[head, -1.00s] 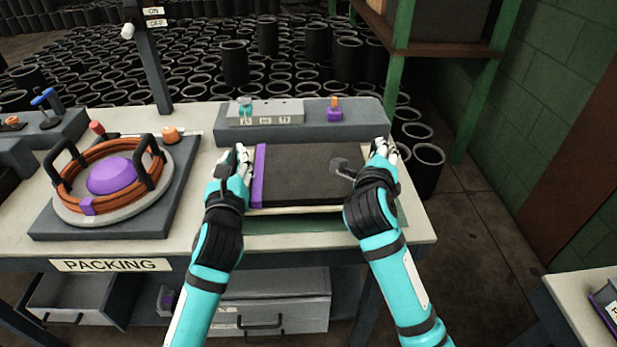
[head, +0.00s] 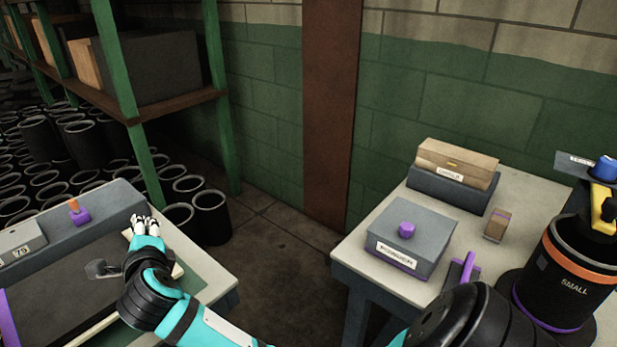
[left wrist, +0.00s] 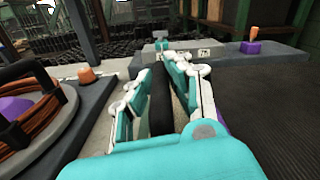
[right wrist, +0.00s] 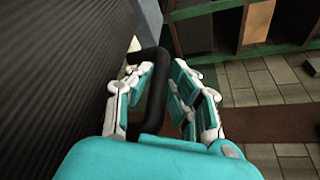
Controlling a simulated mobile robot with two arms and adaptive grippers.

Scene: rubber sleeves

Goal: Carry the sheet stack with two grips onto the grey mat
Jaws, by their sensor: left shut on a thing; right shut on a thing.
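The sheet stack (head: 70,275) is a flat dark ribbed slab with a purple band, at the lower left of the head view; its near part is cut off. It also shows in the left wrist view (left wrist: 275,110) and the right wrist view (right wrist: 60,90). My right gripper (head: 145,222) is at its right end, shut on a black handle (right wrist: 157,95) there. My left gripper (left wrist: 158,85) is outside the head view; in its wrist view it is shut around a black handle (left wrist: 160,103). I cannot make out a grey mat, or whether the stack is lifted.
Across a floor gap (head: 280,230) stands a second table (head: 345,262), with a grey lidded box (head: 405,240), a wooden box (head: 455,160) and a black cylinder marked SMALL (head: 565,275). A green-posted shelf (head: 170,110) and black sleeves (head: 45,150) are behind.

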